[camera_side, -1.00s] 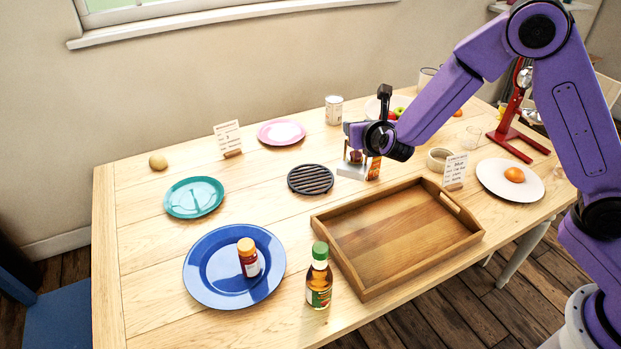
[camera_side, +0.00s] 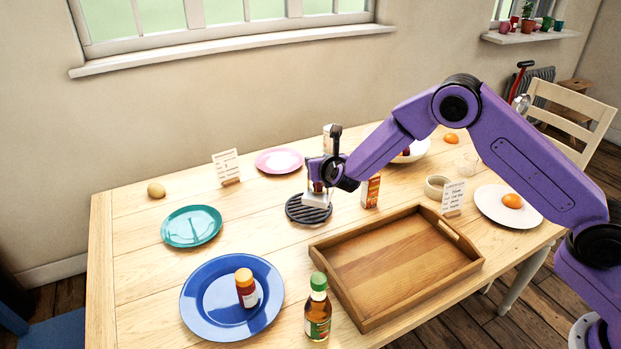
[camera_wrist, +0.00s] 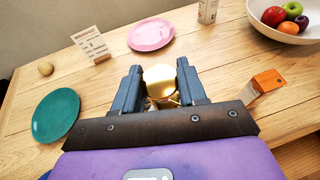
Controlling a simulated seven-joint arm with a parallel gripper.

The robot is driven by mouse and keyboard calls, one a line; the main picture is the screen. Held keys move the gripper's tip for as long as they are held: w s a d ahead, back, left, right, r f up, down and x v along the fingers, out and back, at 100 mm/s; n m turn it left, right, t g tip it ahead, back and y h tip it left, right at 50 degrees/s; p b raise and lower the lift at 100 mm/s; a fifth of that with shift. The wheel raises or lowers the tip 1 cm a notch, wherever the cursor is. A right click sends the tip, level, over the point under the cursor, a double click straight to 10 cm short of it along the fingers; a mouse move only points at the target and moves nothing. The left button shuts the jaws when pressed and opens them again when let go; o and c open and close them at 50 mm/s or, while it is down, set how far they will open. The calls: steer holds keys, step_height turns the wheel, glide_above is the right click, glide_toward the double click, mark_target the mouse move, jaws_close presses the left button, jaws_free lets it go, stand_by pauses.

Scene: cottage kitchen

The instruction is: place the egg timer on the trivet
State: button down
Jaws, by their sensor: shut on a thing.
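The egg timer (camera_wrist: 160,82) shows in the wrist view as a rounded, gold-coloured thing between the two fingers of my gripper (camera_wrist: 160,92). My gripper is shut on it. In the side view my gripper (camera_side: 317,193) points down over the trivet (camera_side: 297,211), a round, dark, slatted disc on the table. The fingers hide most of the timer there and cover the trivet's back part. I cannot tell whether the timer touches the trivet. The trivet is hidden in the wrist view.
A small orange carton (camera_side: 371,190) stands close on the right. A pink plate (camera_side: 279,161) and a tin (camera_wrist: 207,11) are behind. A wooden tray (camera_side: 335,275) lies in front, and a teal plate (camera_side: 191,226) to the left. The table between teal plate and trivet is clear.

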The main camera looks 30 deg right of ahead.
mark_target(311, 187)
steer(key=shift+w+a+f, duration=0.2)
steer(key=shift+w+f, duration=0.7)
steer(key=shift+f, duration=0.1)
steer(key=shift+w+a+f, duration=0.15)
steer(key=shift+w+f, duration=0.7)
steer(key=shift+f, duration=1.55)
steer(key=c, duration=0.6)
jaws_free()
steer(key=shift+s+f, duration=0.15)
steer(key=shift+f, duration=0.05)
steer(key=shift+r, duration=0.15)
steer(key=v, duration=1.2)
